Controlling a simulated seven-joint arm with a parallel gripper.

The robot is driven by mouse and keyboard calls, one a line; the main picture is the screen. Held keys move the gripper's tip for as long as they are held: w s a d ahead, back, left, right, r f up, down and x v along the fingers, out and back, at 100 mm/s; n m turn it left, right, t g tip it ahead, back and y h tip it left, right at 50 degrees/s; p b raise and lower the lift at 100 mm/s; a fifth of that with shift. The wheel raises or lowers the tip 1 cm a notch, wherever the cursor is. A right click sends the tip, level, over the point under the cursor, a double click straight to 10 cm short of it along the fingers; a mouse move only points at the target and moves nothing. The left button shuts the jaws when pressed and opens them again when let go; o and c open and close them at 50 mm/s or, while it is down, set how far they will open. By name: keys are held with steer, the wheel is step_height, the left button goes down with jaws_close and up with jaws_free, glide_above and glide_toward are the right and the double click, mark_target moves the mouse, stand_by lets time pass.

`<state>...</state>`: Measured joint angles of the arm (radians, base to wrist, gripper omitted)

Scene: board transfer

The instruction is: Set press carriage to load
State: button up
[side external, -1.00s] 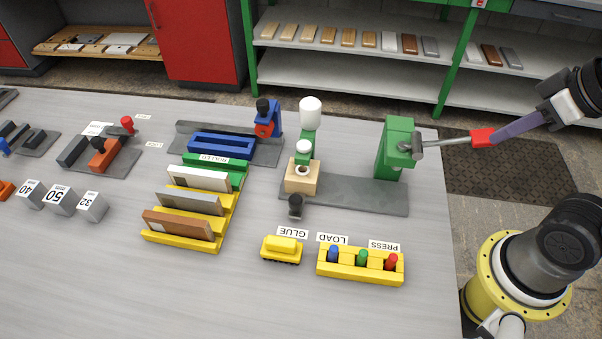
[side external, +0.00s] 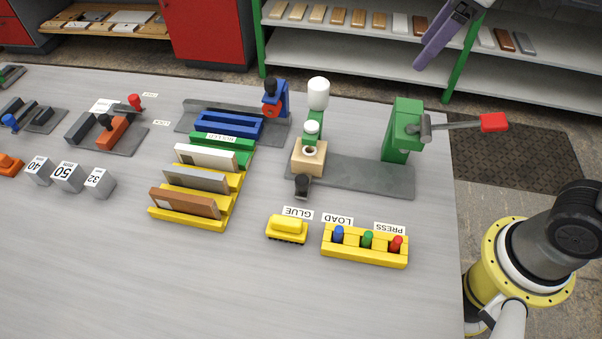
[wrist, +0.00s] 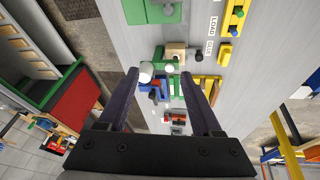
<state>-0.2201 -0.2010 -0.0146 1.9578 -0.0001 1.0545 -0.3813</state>
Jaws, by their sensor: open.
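The press carriage, a tan block (side external: 309,158) with a round hole, sits at the left end of the grey track (side external: 365,180), by the white bottle (side external: 318,93) on its green post. A black knob (side external: 302,187) stands in front of it. The green press (side external: 402,130) stands at the track's right end, its lever out to the right with a red handle (side external: 494,122). My gripper (side external: 427,62) is above and behind the press, clear of the handle. In the wrist view my gripper (wrist: 160,78) is open and empty; the tan block (wrist: 175,51) shows beyond the fingers.
Labels GLUE (side external: 297,213), LOAD (side external: 338,219) and PRESS (side external: 389,228) lie in front of the track. A yellow holder (side external: 364,254) with blue, green and red pegs and a yellow block (side external: 287,229) are nearby. Racks with boards (side external: 195,198) stand left. The front table is clear.

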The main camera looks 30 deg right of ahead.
steer(key=w+a+f+n+g, duration=0.25)
steer(key=w+a+f, duration=0.25)
steer(key=w+a, duration=0.3)
steer(key=n+g, duration=0.1)
steer(key=n, duration=0.2)
glide_above(301, 179)
step_height(301, 179, down, 10)
steer(key=shift+m+h, duration=0.25)
steer(key=shift+h, duration=0.15)
step_height(301, 179, down, 13)
jaws_close()
